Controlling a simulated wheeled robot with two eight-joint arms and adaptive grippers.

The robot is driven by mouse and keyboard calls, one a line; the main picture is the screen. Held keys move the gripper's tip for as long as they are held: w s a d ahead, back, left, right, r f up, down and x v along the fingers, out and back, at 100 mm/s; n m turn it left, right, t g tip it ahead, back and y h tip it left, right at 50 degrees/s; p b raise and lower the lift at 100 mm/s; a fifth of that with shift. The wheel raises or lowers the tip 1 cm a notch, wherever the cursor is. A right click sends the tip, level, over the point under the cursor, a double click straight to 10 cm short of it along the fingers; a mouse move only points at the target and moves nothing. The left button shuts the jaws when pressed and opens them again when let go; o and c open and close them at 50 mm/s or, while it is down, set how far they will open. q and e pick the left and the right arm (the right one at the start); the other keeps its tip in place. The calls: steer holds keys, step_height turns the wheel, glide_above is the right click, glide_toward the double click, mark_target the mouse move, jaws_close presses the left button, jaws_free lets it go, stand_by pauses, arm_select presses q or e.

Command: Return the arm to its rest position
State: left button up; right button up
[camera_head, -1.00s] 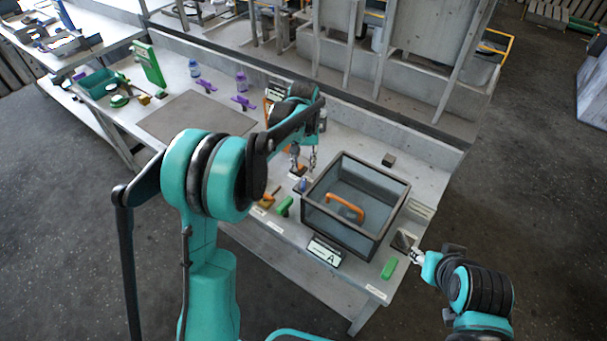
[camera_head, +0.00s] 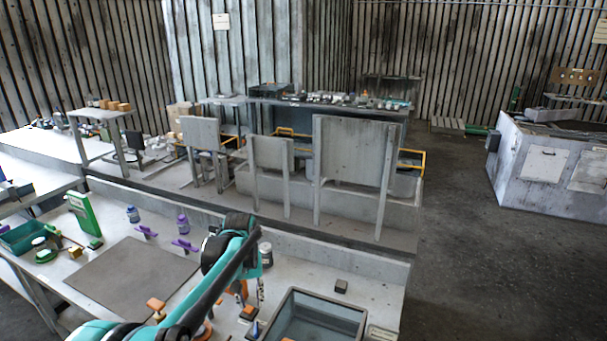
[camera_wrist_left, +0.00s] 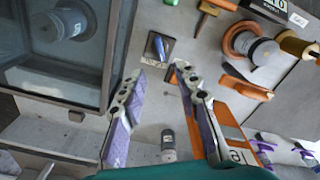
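My left arm comes in from the bottom left in the head view and bends down over the workbench (camera_head: 285,248). My left gripper (camera_head: 250,290) points down beside the dark-rimmed bin (camera_head: 362,312) and is partly hidden by the arm. In the left wrist view my left gripper (camera_wrist_left: 160,75) has its two fingers apart, with nothing held between them. A blue item on a dark pad (camera_wrist_left: 158,46) lies on the bench beyond the fingertips. My right arm and gripper are not in view.
A grey mat (camera_head: 130,275) lies left of the arm. Purple tools (camera_head: 184,245), a green block (camera_head: 82,216) and a green tray (camera_head: 20,238) stand around it. In the wrist view, an orange ring part (camera_wrist_left: 238,38) and a small canister (camera_wrist_left: 168,143) sit near the gripper.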

arm_select(q)
steer(key=s+r+m+t, duration=0.1)
steer(key=s+r+t, duration=0.35)
steer(key=s, duration=0.95)
steer(key=s+f+m+t, duration=0.1)
steer(key=s+t, duration=0.1)
steer(key=s, duration=0.8)
steer(key=shift+s+f, duration=0.35)
steer(key=shift+a, duration=0.1)
